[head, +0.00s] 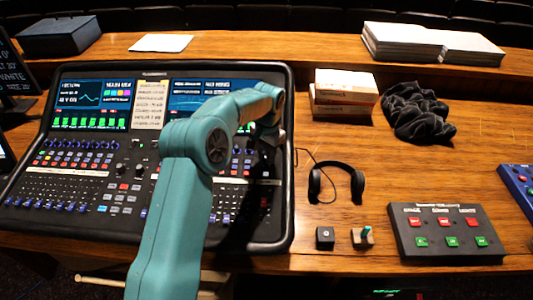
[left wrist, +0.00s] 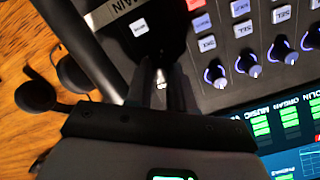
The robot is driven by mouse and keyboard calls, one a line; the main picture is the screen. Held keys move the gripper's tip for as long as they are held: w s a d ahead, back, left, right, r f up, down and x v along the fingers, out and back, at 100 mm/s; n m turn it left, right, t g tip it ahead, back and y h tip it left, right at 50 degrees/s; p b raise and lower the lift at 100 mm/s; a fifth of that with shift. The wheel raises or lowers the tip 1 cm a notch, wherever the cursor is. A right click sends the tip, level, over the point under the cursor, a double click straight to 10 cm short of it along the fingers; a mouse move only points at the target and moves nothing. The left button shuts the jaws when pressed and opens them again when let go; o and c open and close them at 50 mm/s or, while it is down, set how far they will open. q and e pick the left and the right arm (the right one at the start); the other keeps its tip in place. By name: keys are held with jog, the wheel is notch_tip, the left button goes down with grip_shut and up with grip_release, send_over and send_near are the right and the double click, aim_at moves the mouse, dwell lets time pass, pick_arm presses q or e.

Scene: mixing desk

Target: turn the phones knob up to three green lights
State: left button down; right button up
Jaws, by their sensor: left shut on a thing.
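The mixing desk (head: 52,192) fills the left of the head view. My left gripper (head: 269,136) is at its right edge, mostly hidden behind its own arm. In the left wrist view my left gripper (left wrist: 161,85) is shut, its dark fingers down at the panel near the desk's edge. The small thing between the fingers is almost wholly hidden; from its place it looks to be the phones knob, but I cannot read a label for it. The knob's green lights cannot be made out. My right gripper is not in view.
Black headphones (head: 335,182) lie right of the desk. A box with red and green buttons (head: 447,233) and two small switch blocks (head: 362,237) are at the front. Small boxes (head: 344,92) and dark cloth (head: 416,111) lie behind. Other knobs (left wrist: 249,65) are close to the fingers.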

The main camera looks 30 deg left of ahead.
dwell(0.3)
pick_arm(q)
jog(key=c, duration=1)
grip_release()
jog(key=shift+r, duration=0.1)
jog(key=shift+r, duration=0.35)
jog(key=r+p, duration=0.1)
jog(key=r, duration=1.4)
jog(key=shift+d+r, duration=0.2)
jog(key=shift+f, duration=0.1)
